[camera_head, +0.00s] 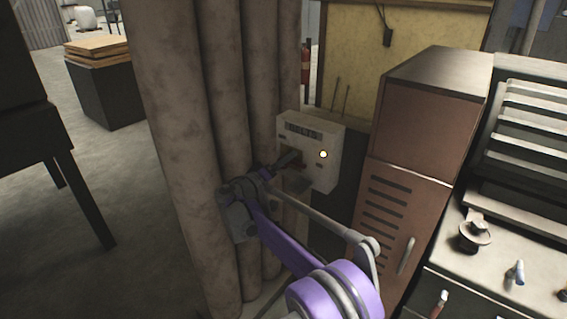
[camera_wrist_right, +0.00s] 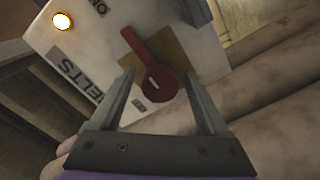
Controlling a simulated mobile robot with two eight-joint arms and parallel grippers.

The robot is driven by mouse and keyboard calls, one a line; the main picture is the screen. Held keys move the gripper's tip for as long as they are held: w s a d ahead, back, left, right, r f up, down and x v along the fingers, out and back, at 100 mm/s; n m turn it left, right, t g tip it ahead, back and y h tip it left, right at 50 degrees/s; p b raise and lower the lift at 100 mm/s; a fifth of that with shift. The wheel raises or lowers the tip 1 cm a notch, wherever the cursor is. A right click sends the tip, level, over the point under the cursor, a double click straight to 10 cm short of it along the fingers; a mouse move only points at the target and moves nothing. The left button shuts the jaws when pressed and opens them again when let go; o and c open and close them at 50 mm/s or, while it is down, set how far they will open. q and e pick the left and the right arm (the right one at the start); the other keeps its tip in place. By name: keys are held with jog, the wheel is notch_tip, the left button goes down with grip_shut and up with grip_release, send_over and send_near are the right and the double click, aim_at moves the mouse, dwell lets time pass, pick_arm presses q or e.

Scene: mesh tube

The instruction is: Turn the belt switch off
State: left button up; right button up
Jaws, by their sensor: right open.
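In the head view the right gripper (camera_head: 288,168) is at the box front, partly hiding the lever. My left gripper is not in view.
Tall brown pipes (camera_head: 168,110) stand left of the box, close to my right arm. A rusty brown cabinet (camera_head: 410,145) stands to the right, and a grey workbench with tools (camera_head: 500,255) is at far right. Open floor (camera_head: 125,190) lies to the left.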

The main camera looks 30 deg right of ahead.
grip_shut()
dwell(0.3)
jog(key=n, duration=0.8)
jog(key=shift+n, duration=0.3)
jog(key=n, duration=0.4)
jog(key=shift+f, duration=0.1)
jog(key=n, duration=0.5)
jog(key=shift+n, duration=0.3)
